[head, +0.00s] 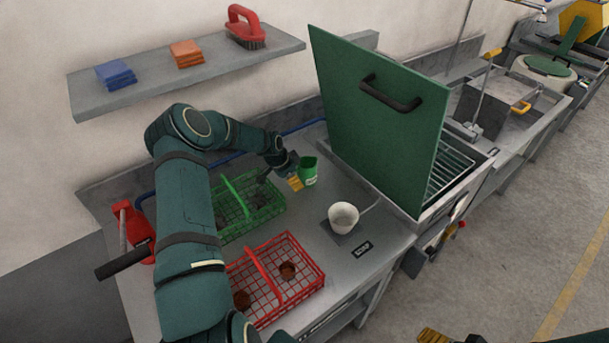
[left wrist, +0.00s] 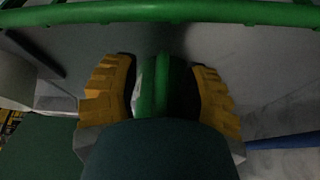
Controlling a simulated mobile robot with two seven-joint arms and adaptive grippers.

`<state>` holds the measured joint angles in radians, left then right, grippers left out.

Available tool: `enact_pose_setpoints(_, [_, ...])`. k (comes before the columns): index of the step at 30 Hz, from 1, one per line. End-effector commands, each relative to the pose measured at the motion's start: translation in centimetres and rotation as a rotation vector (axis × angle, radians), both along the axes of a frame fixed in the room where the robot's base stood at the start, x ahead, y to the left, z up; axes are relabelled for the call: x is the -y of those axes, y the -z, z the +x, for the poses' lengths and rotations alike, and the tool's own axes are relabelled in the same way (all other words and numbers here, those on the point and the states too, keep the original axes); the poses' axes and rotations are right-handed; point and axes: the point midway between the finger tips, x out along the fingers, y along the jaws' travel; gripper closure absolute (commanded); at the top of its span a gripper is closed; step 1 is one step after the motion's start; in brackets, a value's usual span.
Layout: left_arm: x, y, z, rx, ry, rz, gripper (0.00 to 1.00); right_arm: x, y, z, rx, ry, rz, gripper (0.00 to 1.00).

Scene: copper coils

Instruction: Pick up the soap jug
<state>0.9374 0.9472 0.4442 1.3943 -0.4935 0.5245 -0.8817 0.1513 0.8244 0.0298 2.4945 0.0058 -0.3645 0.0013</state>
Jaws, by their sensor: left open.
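The soap jug appears to be the small green container with a pale label (head: 308,171), upright on the grey counter in the head view. My left gripper (head: 294,181) is at the jug's left side, low by the counter. In the left wrist view, a narrow green part of the jug (left wrist: 151,85) lies between the yellow fingers of the open left gripper (left wrist: 160,95), with slim dark gaps beside it. My right gripper (head: 432,336) shows only as yellow finger pads at the bottom edge; its opening cannot be made out.
A green wire basket (head: 247,205) and a red wire basket (head: 272,283) stand left of the jug. A white cup (head: 343,216) stands in front of it. A raised green lid (head: 375,125) rises to the right. A red bottle (head: 136,222) is far left.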

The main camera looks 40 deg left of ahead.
Motion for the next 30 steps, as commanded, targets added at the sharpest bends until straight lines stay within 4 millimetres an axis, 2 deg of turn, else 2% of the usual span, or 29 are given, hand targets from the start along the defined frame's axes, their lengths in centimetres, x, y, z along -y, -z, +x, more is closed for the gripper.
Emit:
enact_pose_setpoints(6, [-0.03, -0.01, 0.0, 0.0, 0.0, 0.001, 0.56, 0.01, -0.01, 0.0, 0.0, 0.0, 0.0, 0.19])
enact_pose_setpoints(8, [-0.03, -0.01, 0.0, 0.0, 0.0, 0.001, 0.77, 0.01, -0.01, 0.0, 0.0, 0.0, 0.0, 0.19])
enact_pose_setpoints(9, [-0.03, -0.01, -0.01, 0.0, 0.0, 0.001, 0.91, 0.01, -0.01, 0.0, 0.0, 0.0, 0.0, 0.19])
enact_pose_setpoints(10, [-0.03, -0.01, 0.0, 0.0, 0.0, 0.001, 1.0, 0.01, -0.01, 0.0, 0.0, 0.0, 0.0, 0.19])
enact_pose_setpoints(30, [-0.03, -0.34, -0.04, -0.001, -0.001, 0.0, 1.0, 0.0, 0.02, 0.0, 0.0, 0.0, 0.0, 0.19])
